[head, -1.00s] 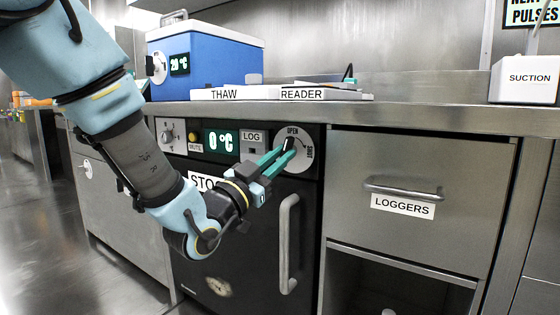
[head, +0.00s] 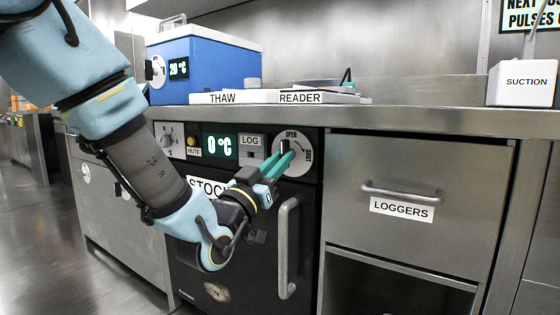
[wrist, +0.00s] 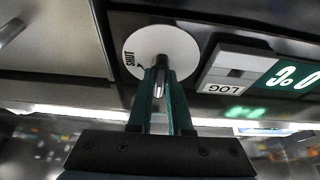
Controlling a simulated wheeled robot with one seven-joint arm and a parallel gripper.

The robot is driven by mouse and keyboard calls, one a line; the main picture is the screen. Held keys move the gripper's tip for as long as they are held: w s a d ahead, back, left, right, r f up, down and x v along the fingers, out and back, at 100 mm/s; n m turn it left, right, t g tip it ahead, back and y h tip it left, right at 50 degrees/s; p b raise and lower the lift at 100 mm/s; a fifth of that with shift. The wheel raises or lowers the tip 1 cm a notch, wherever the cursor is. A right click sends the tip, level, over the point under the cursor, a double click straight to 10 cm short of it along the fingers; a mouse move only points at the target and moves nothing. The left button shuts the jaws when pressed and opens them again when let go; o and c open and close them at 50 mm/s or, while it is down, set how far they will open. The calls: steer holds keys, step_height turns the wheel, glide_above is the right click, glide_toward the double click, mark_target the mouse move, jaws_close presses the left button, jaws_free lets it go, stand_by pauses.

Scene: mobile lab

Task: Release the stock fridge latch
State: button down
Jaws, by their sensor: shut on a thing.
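The stock fridge (head: 245,275) is a black unit under the counter, with its door shut and a vertical grey handle (head: 287,248). Its latch is a round pale dial (head: 304,160) at the top right of the front panel, marked OPEN at the top and SHUT at the right. A small dark latch knob (head: 284,147) stands about upright, pointing toward OPEN. My gripper (head: 283,156) has its green fingers shut on this knob. In the wrist view the knob (wrist: 160,72) sits between the fingertips, and the SHUT mark shows on the dial (wrist: 185,45).
A LOGGERS drawer (head: 420,180) is closed to the right, above an open shelf. On the counter (head: 420,118) are a blue cooler (head: 210,70), THAW and READER plates and a SUCTION box (head: 523,83). My forearm crosses the fridge's left front.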

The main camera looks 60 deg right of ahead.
steer(key=c, duration=0.9)
jaws_free()
steer(key=shift+o, duration=0.3)
steer(key=shift+r, duration=0.1)
steer(key=shift+w, duration=0.1)
steer(key=p+v, duration=0.1)
steer(key=v, duration=0.9)
steer(key=shift+a, duration=0.35)
